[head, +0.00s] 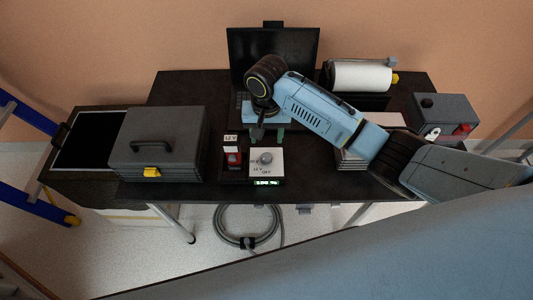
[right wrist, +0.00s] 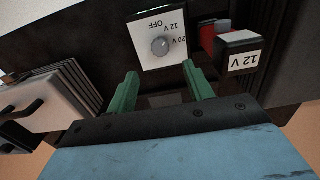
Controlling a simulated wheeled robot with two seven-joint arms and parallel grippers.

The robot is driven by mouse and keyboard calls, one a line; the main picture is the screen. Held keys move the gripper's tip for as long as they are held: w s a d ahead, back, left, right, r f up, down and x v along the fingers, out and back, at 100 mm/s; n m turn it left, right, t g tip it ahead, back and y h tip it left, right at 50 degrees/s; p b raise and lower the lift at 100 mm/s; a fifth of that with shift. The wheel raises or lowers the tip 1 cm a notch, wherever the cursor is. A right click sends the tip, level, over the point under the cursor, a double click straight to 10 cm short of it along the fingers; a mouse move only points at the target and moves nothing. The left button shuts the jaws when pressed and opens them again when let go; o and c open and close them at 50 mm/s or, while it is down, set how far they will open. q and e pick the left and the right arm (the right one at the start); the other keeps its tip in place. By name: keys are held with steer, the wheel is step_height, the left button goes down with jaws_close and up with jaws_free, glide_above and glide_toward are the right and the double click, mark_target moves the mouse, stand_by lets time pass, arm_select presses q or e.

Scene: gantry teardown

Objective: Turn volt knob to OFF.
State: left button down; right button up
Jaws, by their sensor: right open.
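The volt knob (head: 265,158) is a round grey knob on a white-faced box (head: 274,172) at the front middle of the bench. In the right wrist view the knob (right wrist: 161,46) sits among the printed labels OFF, 12 V and 20 V. I cannot tell clearly which label its mark points at. My right gripper (head: 268,134) is open, its green fingers just behind the box. In the right wrist view the gripper (right wrist: 161,78) has its fingertips apart, with the knob beyond them and nothing between them. My left gripper is out of view.
A red battery-like block (head: 233,158) with a 12 V label stands left of the box. A grey toolbox (head: 158,145) is further left. A laptop (head: 285,50), a paper roll (head: 360,76) and a dark box (head: 444,114) stand behind and right. A coiled cable (head: 237,239) lies below.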

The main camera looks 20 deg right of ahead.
mark_target(266, 157)
step_height(266, 157, down, 10)
steer(key=shift+r+b, duration=0.25)
steer(key=shift+b, duration=0.5)
steer(key=shift+c, duration=0.4)
steer(key=c, duration=0.9)
steer(key=shift+r+n+p, duration=0.15)
steer(key=shift+n+p, duration=1.35)
steer(key=shift+n, duration=0.2)
steer(key=shift+n+p, duration=0.6)
steer(key=shift+n, duration=0.6)
steer(key=shift+n+p, duration=0.45)
steer(key=shift+n, duration=1.05)
